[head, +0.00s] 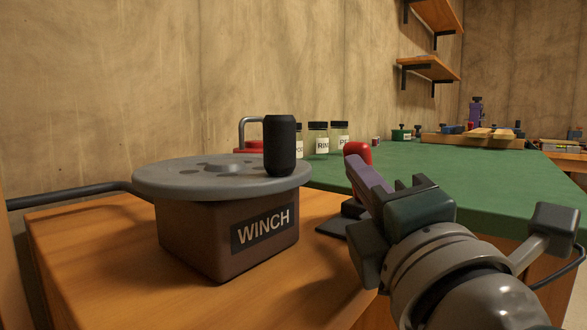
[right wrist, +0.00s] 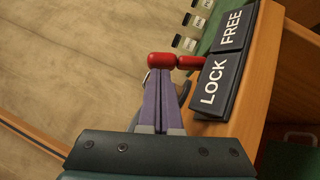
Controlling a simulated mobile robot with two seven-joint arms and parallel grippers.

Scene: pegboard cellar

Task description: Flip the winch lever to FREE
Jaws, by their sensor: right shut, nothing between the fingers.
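The winch (head: 225,215) is a brown box with a round grey top, a black upright grip and a WINCH label, left of centre in the head view. A red-knobbed lever (right wrist: 165,61) shows in the right wrist view beside a black LOCK/FREE plate (right wrist: 224,62); its rod meets the plate near the gap between the words. The knob also shows in the head view (head: 358,151). My right gripper (head: 355,168) is shut and empty, its purple fingertips (right wrist: 160,75) at the knob. I cannot tell whether they touch. My left gripper is out of view.
Labelled jars (head: 318,140) and a red object (head: 250,150) with a bent grey bar stand behind the winch. A green bench top (head: 440,172) lies to the right, with a wooden tray (head: 465,141) at the back. Wall shelves (head: 430,68) hang above.

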